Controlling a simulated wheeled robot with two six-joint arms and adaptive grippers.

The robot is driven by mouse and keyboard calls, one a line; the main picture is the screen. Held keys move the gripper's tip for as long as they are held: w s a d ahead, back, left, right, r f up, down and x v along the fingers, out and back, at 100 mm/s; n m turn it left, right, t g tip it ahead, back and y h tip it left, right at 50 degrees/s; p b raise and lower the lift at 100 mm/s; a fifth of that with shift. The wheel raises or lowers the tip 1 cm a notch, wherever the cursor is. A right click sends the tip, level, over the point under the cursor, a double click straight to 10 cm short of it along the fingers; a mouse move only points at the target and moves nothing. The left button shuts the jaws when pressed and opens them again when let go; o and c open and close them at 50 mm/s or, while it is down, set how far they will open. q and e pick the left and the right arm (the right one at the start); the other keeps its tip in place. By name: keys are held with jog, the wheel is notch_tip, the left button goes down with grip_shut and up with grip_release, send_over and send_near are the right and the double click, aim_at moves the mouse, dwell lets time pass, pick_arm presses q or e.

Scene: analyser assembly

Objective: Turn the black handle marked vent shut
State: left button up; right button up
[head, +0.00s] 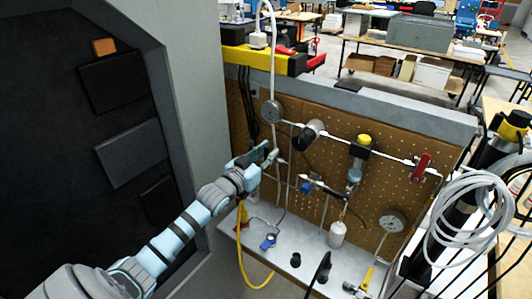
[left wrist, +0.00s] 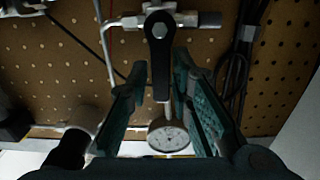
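A black lever handle (left wrist: 160,75) with a silver bolt at its pivot end hangs from a silver valve fitting (left wrist: 150,20) in the left wrist view. I can read no mark on it. My left gripper (left wrist: 159,80) is open, with one teal finger on each side of the handle. A gap shows between each finger and the handle. In the head view my left gripper (head: 262,155) is at the left part of the brown pegboard (head: 300,150), and it hides most of the handle there. My right gripper is not in view.
A round gauge (left wrist: 168,138) is close to the handle's free end in the left wrist view. Pipes with a red handle (head: 422,165) and a yellow-topped part (head: 363,142) run right along the board. Coiled white tubing (head: 470,215) hangs at right. A grey cabinet (head: 190,80) stands left.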

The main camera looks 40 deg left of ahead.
aim_at(266, 154)
pick_arm(q)
jog(key=shift+o, duration=0.6)
jog(key=shift+w, duration=0.1)
jog(key=s, duration=0.6)
jog(key=shift+s+f, duration=0.1)
jog(key=shift+s, duration=0.15)
jog(key=shift+s+d, duration=0.1)
jog(key=shift+s, duration=0.45)
